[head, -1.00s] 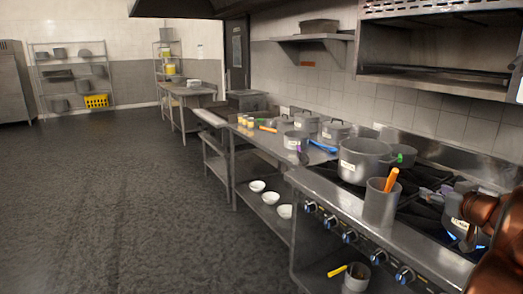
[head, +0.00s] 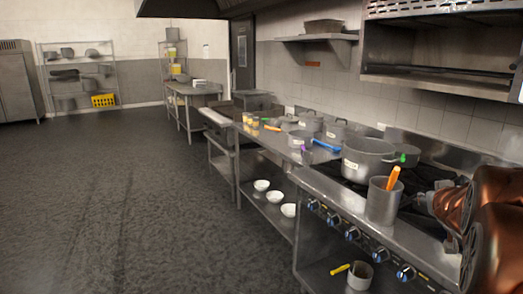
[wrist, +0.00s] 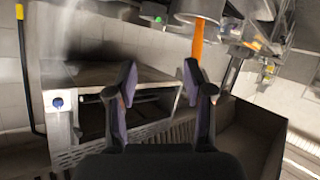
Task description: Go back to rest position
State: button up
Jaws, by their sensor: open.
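My gripper (wrist: 161,85) is open in the wrist view, its two dark fingers spread apart with nothing between them. Beyond the fingers is a blurred, tilted view of the metal oven unit (wrist: 125,75). An orange handle (wrist: 197,45) sticks out of a grey container (wrist: 198,10) at the top. In the head view, my copper-coloured arm fills the lower right, over the stove's right end, and the gripper's fingers cannot be made out there.
A large grey pot (head: 366,158) stands on the stove, with a grey utensil container (head: 383,203) at the front edge. Small pots and utensils line the counter beyond. White bowls (head: 262,185) sit on the lower shelf. The floor (head: 120,200) at left is clear.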

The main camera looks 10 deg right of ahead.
jog(key=s+a+f+n+g+y, duration=0.1)
jog(key=s+a+f+g+y, duration=0.15)
jog(key=s+a+f, duration=0.5)
jog(key=s+a+f+g+y, duration=0.1)
jog(key=s+a+f+g, duration=0.25)
jog(key=a, duration=0.75)
jog(key=s+a+f+n+g+y, duration=0.1)
jog(key=s+a+f+g+y, duration=0.15)
jog(key=s+a+f, duration=0.5)
jog(key=s+a+r+n+g+y, duration=0.1)
jog(key=s+a+g, duration=0.3)
jog(key=s+a, duration=0.4)
jog(key=a+n+y, duration=0.1)
jog(key=a, duration=0.1)
jog(key=shift+s+a, duration=0.35)
jog(key=shift+a, duration=0.05)
jog(key=shift+c, duration=0.4)
